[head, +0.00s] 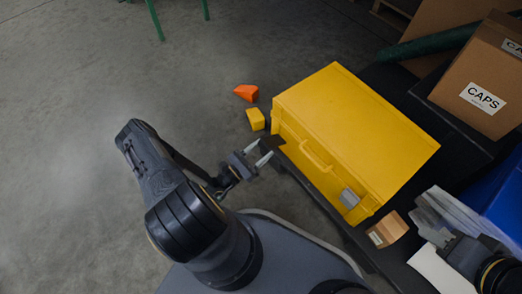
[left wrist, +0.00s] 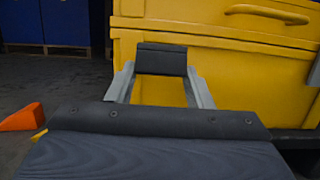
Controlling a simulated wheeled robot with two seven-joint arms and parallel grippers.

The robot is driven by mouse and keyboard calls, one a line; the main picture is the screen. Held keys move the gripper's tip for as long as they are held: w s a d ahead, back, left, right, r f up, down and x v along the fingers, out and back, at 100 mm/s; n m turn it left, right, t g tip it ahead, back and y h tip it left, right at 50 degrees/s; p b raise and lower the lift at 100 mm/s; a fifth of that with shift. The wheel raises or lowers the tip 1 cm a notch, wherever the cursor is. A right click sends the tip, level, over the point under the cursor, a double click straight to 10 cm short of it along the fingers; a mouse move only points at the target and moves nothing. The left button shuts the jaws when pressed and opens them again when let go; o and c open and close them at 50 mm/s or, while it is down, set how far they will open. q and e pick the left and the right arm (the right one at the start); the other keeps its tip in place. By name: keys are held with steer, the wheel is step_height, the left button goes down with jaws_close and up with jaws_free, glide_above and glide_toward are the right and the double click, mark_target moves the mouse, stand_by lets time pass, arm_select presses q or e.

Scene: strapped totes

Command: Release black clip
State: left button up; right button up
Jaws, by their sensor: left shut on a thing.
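A closed yellow tote (head: 365,130) with a front handle (head: 316,158) stands on a dark surface. The black clip (head: 271,143) is at the left of its front face, and also shows in the left wrist view (left wrist: 161,59) against the yellow wall. My left gripper (head: 264,152) is shut on the black clip, with a finger at either side of it. A grey clip (head: 349,198) sits at the right of the tote's front.
An orange wedge (head: 247,92) and a small yellow block (head: 255,119) lie left of the tote. A small brown box (head: 388,230) is near its right front corner. A cardboard box marked CAPS (head: 478,88) stands at right. The floor at left is clear.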

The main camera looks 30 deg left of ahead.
arm_select(q)
steer(key=shift+w+f, duration=0.1)
steer(key=shift+w, duration=0.1)
steer(key=o, duration=1.4)
steer(key=shift+d, duration=0.1)
steer(key=p+v, duration=0.1)
steer(key=v, duration=0.6)
steer(key=shift+s+f+p, duration=0.1)
steer(key=shift+s+p, duration=0.2)
steer(key=shift+p, duration=0.1)
steer(key=shift+a, duration=0.25)
